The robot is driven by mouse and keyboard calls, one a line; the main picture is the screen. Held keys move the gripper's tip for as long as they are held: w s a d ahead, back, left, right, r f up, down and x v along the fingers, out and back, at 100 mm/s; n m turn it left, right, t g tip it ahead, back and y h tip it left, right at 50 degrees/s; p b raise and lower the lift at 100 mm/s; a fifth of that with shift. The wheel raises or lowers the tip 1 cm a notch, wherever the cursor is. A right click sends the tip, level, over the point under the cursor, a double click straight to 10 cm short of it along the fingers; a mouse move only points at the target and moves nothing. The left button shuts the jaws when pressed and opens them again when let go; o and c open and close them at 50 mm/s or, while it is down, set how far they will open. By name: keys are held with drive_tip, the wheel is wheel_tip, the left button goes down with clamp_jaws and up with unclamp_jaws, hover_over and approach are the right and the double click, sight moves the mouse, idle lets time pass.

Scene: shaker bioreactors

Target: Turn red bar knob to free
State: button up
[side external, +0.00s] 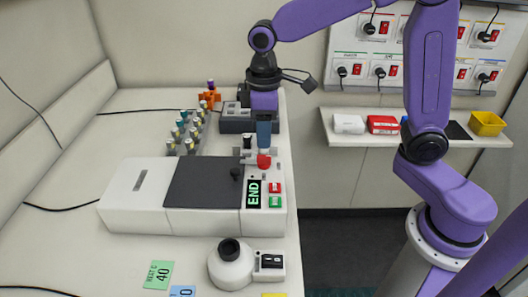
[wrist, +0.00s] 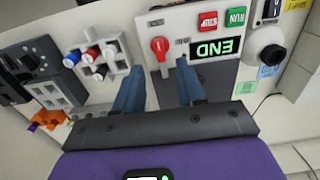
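The red bar knob (wrist: 160,46) is on the light top panel of the shaker unit. In the wrist view it has a round head, and its narrow bar points down the picture toward my gripper. It also shows in the side view (side external: 264,161), just below my fingertips. My gripper (wrist: 159,65) is open and empty, with one blue finger to each side of the bar's line. In the side view my gripper (side external: 263,143) points down above the knob; contact cannot be told. Small labels by the knob are too blurred to read.
An END display (side external: 254,194), a red button (side external: 275,188) and a green RUN button (side external: 275,202) are close to the knob. A dark lid (side external: 205,182) is to the left. A rack of capped tubes (side external: 186,135) and a round white device (side external: 230,265) stand nearby.

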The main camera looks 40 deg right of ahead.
sight(264, 156)
drive_tip(key=shift+f, duration=3.15)
clamp_jaws()
